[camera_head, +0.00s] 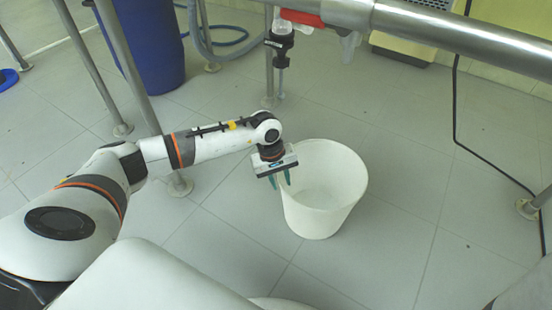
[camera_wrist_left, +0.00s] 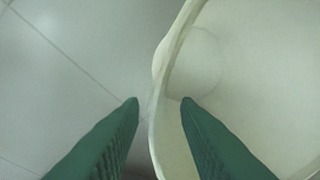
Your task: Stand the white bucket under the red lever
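The white bucket (camera_head: 325,205) stands upright on the tiled floor in the head view, open at the top and empty. The red lever (camera_head: 302,18) is at the top of the head view, on the metal pipe, with a black and clear outlet below it. The bucket is nearer to me than the lever. My left gripper (camera_head: 281,180) points down at the bucket's left rim. In the left wrist view its green fingers (camera_wrist_left: 160,100) are apart, with the bucket's rim (camera_wrist_left: 165,100) between them, one finger outside and one inside. My right gripper is not in view.
A thick metal pipe (camera_head: 460,38) crosses the upper right. Metal legs (camera_head: 110,60) stand left of and behind the bucket. A blue barrel (camera_head: 150,45) stands at the back left. A black cable (camera_head: 455,110) runs down at the right. The floor around the bucket is clear.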

